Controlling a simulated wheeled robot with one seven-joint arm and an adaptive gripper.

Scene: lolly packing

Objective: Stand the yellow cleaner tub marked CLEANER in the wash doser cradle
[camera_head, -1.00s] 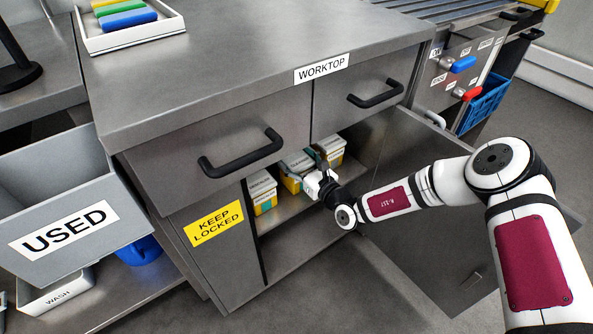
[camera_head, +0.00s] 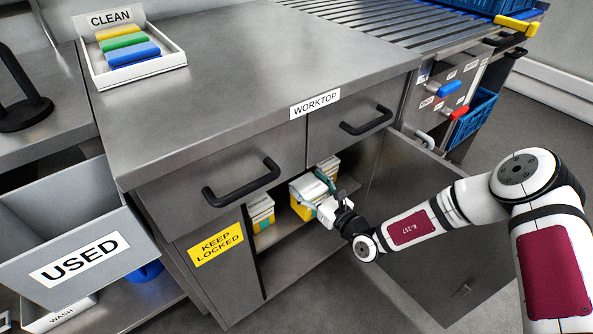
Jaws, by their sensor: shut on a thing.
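My gripper (camera_head: 326,197) is shut on a yellow-and-white tub (camera_head: 301,208) at the mouth of the open cupboard under the worktop. Its fingers cover part of the tub, and I cannot read its label. A similar tub (camera_head: 262,214) stands to its left on the cupboard shelf. Another (camera_head: 329,166) shows behind it to the right, partly hidden. A white box marked WASH (camera_head: 62,318) shows at the lower left, cut off by the USED bin; I cannot make out a cradle there.
The cupboard door (camera_head: 425,235) stands open at the right. The KEEP LOCKED panel (camera_head: 216,245) is left of the opening. Drawer handles (camera_head: 243,184) jut out above. The grey USED bin (camera_head: 80,265) overhangs the lower left. A CLEAN tray (camera_head: 140,70) sits on the worktop (camera_head: 235,95).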

